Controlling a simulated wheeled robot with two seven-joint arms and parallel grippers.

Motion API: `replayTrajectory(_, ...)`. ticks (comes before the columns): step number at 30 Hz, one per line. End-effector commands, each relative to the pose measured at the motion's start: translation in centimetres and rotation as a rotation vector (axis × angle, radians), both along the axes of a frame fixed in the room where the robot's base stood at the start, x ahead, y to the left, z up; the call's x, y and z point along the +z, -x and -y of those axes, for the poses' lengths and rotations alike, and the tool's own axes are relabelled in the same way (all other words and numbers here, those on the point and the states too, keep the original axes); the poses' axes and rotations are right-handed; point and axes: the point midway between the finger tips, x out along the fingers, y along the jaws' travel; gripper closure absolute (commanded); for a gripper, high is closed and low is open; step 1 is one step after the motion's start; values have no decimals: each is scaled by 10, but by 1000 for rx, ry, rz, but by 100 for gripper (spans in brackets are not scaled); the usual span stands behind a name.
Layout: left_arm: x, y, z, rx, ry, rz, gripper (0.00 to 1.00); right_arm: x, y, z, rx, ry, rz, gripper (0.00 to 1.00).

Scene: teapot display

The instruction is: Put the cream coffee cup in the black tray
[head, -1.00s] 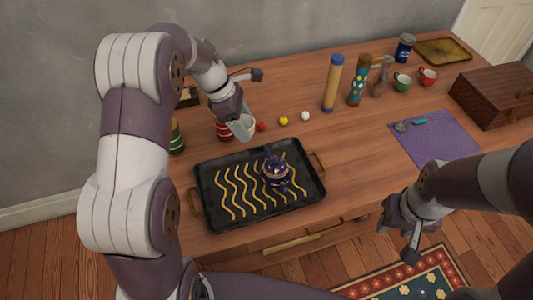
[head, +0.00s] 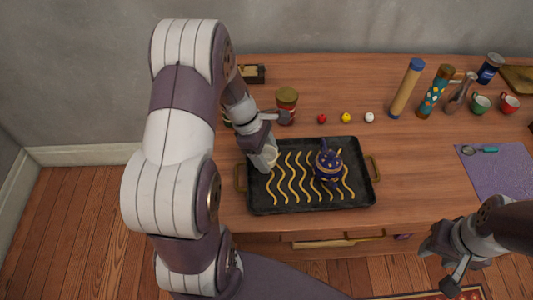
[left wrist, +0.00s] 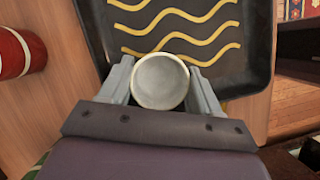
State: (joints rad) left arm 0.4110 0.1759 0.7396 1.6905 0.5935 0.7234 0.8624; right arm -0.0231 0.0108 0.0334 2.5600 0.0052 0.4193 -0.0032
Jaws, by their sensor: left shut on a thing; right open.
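The cream coffee cup (left wrist: 161,82) is between the fingers of my left gripper (left wrist: 161,88) in the left wrist view, with its round opening facing the camera. In the head view the cup (head: 272,158) is mostly hidden by my left gripper (head: 264,156), which is over the left part of the black tray (head: 262,203). Whether the cup touches the tray floor I cannot tell. The tray has yellow wavy lines and brass handles and also shows in the left wrist view (left wrist: 245,60). My right gripper (head: 447,268) is open and empty, off the table's front edge.
A dark blue teapot (head: 329,165) stands in the tray's right half. A red and green canister (head: 287,105) stands behind the tray. Red (head: 322,118), yellow (head: 346,117) and white (head: 369,117) balls lie behind it. A purple mat (head: 500,172) lies right; the table between is clear.

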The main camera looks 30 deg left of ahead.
Motion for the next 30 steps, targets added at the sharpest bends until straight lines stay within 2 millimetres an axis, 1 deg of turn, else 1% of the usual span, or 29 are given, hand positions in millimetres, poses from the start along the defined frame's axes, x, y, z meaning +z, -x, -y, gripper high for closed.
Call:
replayTrajectory(6, -4, 0, 0, 0, 0, -1, 68, -1, 0, 0, 0, 0, 0, 57)
replayTrajectory(7, -3, 0, 0, 0, 0, -1, 27, -1, 0, 0, 0, 0, 0, 57)
replayTrajectory(8, -3, 0, 0, 0, 0, -1, 18, -1, 0, 0, 0, 0, 0, 57)
replayTrajectory(9, -2, 0, 0, 0, 0, -1, 11, -1, 0, 0, 0, 0, 0, 57)
replayTrajectory(17, -1, 0, 0, 0, 0, -1, 11, 0, 0, 0, 0, 0, 0, 57)
replayTrajectory(20, 9, 0, -2, 1, 1, 2, 11, 3, 0, 0, 0, 0, 0, 57)
replayTrajectory(23, 31, 1, -11, 2, -1, 4, 11, 9, 0, 0, 0, 0, 0, 57)
replayTrajectory(27, 67, 4, -26, 2, -1, 2, 11, 16, 0, 0, 0, 0, 0, 57)
replayTrajectory(30, 88, 5, -35, 1, -2, 3, 11, 19, 0, 0, 0, 0, 0, 57)
